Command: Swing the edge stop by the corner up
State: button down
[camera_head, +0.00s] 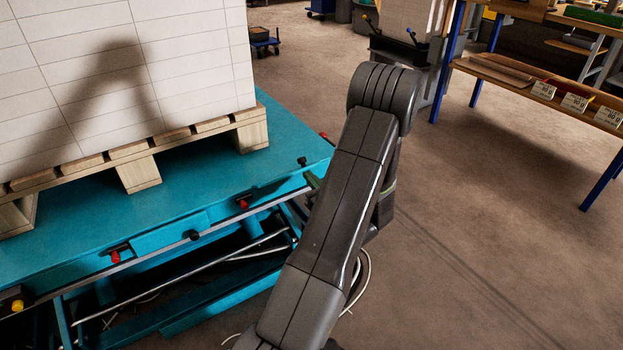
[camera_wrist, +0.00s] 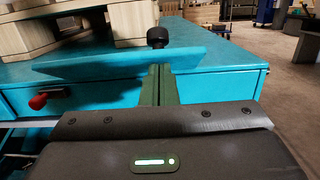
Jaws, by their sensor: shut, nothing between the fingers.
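The edge stop by the corner is a teal flap (camera_wrist: 110,63) with a black knob (camera_wrist: 157,37), on the near edge of the teal lift table (camera_head: 200,192). In the head view its black knob (camera_head: 303,161) shows just left of my arm. My gripper (camera_wrist: 159,70) has dark green fingers, shut and empty, reaching toward the flap just below the knob. I cannot tell whether they touch it. In the head view only a bit of my gripper (camera_head: 313,180) shows; my arm hides the rest. The flap's exact angle is unclear.
A wooden pallet (camera_head: 138,174) with a tall white stack (camera_head: 120,80) stands on the table. A red knob (camera_head: 243,204) sits left of the corner stop, and another stop's black knob (camera_head: 195,235) is further left. The floor to the right is clear up to a blue-legged rack (camera_head: 602,180).

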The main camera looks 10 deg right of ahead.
aim_at(303, 159)
jog(key=shift+r+p, duration=0.25)
jog(key=shift+p, duration=0.1)
jog(key=r+g+p, duration=0.1)
jog(key=p, duration=0.1)
jog(key=r+g+p, duration=0.1)
jog(key=p, duration=0.1)
jog(key=shift+w+a+h, duration=0.1)
jog(key=shift+w+h, duration=0.2)
jog(key=shift+h, duration=0.1)
jog(key=g+p, duration=0.1)
jog(key=p, duration=0.1)
jog(key=w+r+g+p, duration=0.1)
jog(key=p, duration=0.2)
jog(key=shift+a+r+h, duration=0.2)
jog(key=shift+r+h, duration=0.05)
jog(key=shift+h, duration=0.15)
jog(key=g+p, duration=0.1)
jog(key=p, duration=0.1)
jog(key=w+g+h+p, duration=0.1)
jog(key=g+p, duration=0.1)
jog(key=shift+w+a+r, duration=0.1)
jog(key=shift+a+r, duration=0.1)
jog(key=shift+r, duration=0.1)
jog(key=shift+w+p, duration=0.15)
jog(key=shift+p, duration=0.2)
jog(key=shift+w+a, duration=0.1)
jog(key=shift+w, duration=0.2)
